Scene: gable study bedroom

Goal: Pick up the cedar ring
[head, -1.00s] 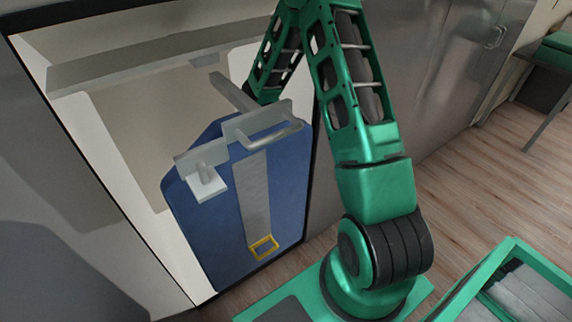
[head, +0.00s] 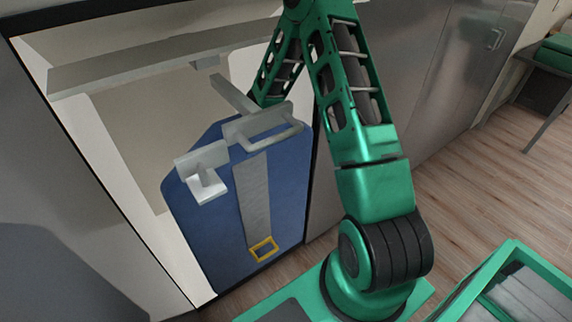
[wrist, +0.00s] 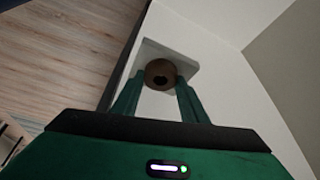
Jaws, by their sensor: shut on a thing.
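The brown cedar ring (wrist: 152,71) shows in the wrist view, with a dark hole facing me. My gripper (wrist: 161,84) is shut on it, with one green finger at each side. A pale grey, square-edged surface lies right behind the ring; I cannot tell whether the ring touches it.
The blue panel (head: 281,192) with a grey strip and pale brackets (head: 203,166) stands by an open, pale-lined cabinet (head: 150,72). Grey cabinet fronts (head: 440,85) run to the right. Wooden floor (head: 470,180) is clear there.

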